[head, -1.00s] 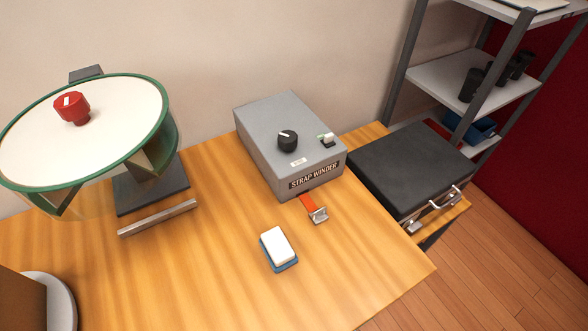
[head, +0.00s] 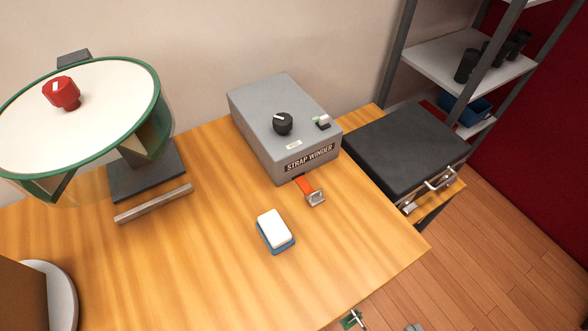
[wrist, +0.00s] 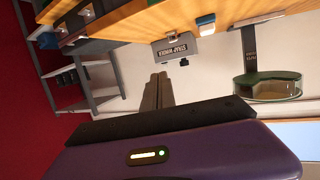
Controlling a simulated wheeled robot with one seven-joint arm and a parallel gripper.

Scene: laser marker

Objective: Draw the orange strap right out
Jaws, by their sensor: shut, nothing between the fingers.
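The grey strap winder (head: 285,125) stands on the wooden table against the wall. A short orange strap (head: 302,186) comes out of its front, with a metal end piece (head: 316,198) lying just above or on the table. In the wrist view the winder (wrist: 175,49) appears upside down beyond my gripper (wrist: 158,78). My gripper is shut and empty, well apart from the strap. The gripper's fingers are not clearly seen in the head view.
A white-and-blue block (head: 275,231) lies in front of the winder. A green-rimmed drum (head: 80,125) stands at the left and a black case (head: 405,150) at the right. A small green-and-metal piece (head: 351,318) shows beyond the table edge. The table's front middle is clear.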

